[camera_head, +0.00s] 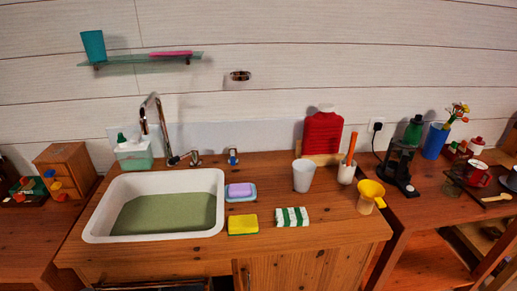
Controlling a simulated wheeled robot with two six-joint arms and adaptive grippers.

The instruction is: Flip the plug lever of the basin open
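The white basin (93,222) is set into the wooden counter at the left and holds murky green water (165,215). A chrome faucet (146,117) rises behind it. Behind the basin's back rim is a small lever with a dark end (173,160), which may be the plug lever; its position is too small to tell. A chrome tap (195,159) is just right of it, and another tap with a blue mark (233,157) is further right. The drain is hidden under the water. Neither gripper is in view.
A soap bottle (134,153) stands behind the basin's back-left corner. Purple soap on a blue dish (252,198), a yellow sponge (243,225), a striped cloth (292,217) and a white cup (303,175) are to its right.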

